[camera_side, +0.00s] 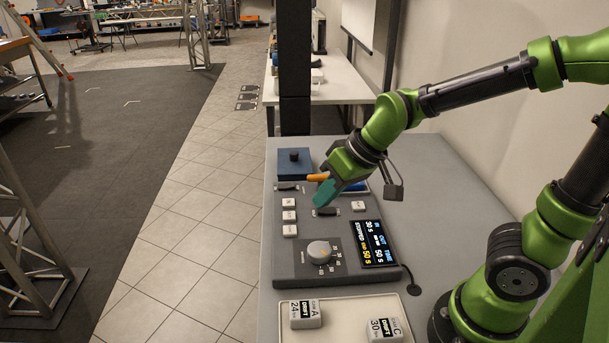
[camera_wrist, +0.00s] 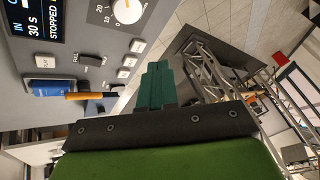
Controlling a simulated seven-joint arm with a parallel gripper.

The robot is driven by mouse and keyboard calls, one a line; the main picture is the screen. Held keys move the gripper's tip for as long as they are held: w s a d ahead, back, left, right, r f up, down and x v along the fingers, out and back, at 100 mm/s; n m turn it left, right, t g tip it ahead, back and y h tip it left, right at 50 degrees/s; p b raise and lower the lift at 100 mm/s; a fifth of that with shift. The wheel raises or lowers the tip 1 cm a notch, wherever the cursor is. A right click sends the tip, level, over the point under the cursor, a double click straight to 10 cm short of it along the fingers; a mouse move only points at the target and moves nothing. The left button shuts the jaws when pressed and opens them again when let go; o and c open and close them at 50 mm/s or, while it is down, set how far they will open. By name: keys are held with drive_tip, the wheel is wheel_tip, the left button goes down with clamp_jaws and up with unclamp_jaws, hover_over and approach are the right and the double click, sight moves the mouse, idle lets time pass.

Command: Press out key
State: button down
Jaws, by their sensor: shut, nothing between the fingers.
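The grey control panel (camera_side: 285,262) lies on the table and has several white keys. Three keys stand in a column at its left: the upper (camera_side: 288,203), middle (camera_side: 289,216) and lower (camera_side: 290,231). One more white key (camera_side: 358,206) sits to the right, also in the wrist view (camera_wrist: 45,62). Key labels are too small to read surely, so I cannot tell which is the out key. My gripper (camera_side: 323,197) is shut and empty, its teal fingers above the panel, right of the key column. The fingers also show in the wrist view (camera_wrist: 157,72), apart from the keys.
The panel carries a dial (camera_side: 320,252), a lit display (camera_side: 373,243) reading STOPPED, and black switches (camera_side: 327,211). A blue box (camera_side: 294,163) stands behind; a tray (camera_side: 350,312) with labelled blocks lies in front.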

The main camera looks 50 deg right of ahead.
drive_tip(key=w+d+f+n+t+h, duration=0.1)
drive_tip(key=w+d+f+n+h, duration=0.1)
drive_tip(key=w+f+n, duration=0.5)
wheel_tip(320, 180, up, 4)
drive_tip(key=n+t+h, duration=0.1)
drive_tip(key=n+t, duration=0.1)
drive_tip(key=t, duration=0.1)
hover_over(291, 217)
drive_tip(key=shift+f, duration=0.2)
drive_tip(key=shift+d+f, duration=0.1)
drive_tip(key=shift+f, duration=4.35)
drive_tip(key=shift+f, duration=0.4)
